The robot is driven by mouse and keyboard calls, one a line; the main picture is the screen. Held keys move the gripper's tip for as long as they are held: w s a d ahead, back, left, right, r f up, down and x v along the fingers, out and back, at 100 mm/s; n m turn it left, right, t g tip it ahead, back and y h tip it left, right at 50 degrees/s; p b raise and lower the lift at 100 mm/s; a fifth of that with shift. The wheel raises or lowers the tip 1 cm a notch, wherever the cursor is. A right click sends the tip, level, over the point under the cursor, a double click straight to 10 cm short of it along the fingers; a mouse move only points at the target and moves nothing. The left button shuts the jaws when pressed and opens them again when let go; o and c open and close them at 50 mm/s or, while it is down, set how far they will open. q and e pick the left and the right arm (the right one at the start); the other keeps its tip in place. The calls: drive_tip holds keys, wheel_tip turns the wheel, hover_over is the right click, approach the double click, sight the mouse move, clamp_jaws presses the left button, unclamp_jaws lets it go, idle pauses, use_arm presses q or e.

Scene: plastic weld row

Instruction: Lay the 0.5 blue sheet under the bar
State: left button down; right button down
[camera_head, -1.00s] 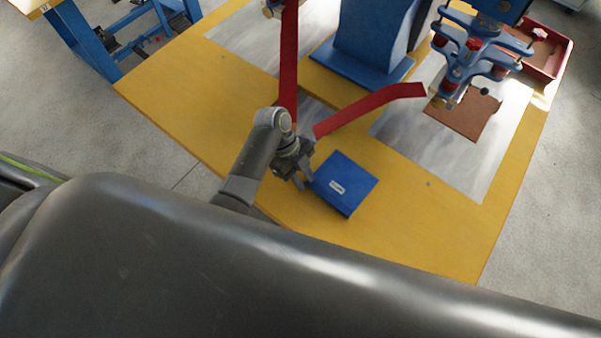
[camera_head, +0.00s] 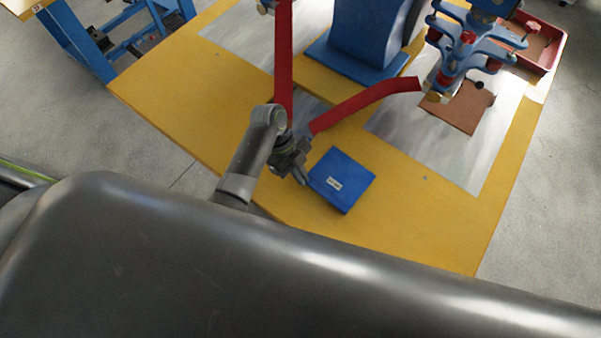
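The blue sheet (camera_head: 341,180) lies flat on the near part of the yellow table and carries a small white label with unreadable print. My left gripper (camera_head: 303,176) is at the sheet's left edge, pointing down. Its fingers look close together; whether they are open or pinch the edge cannot be told. At the upper right, a blue press head (camera_head: 468,50) with red knobs stands over a grey plate. I cannot clearly make out which part is the bar. My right gripper is not in view.
A brown sheet (camera_head: 461,106) lies on the right grey plate (camera_head: 448,150), partly below the head. Two red arms (camera_head: 365,105) reach from the blue machine (camera_head: 363,45) area close to my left gripper. A red tray (camera_head: 541,48) is at the back right.

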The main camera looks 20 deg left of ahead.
drive_tip(key=shift+r, duration=0.1)
drive_tip(key=shift+a+r+p, duration=0.1)
drive_tip(key=shift+r+p, duration=0.55)
drive_tip(key=shift+p, duration=0.1)
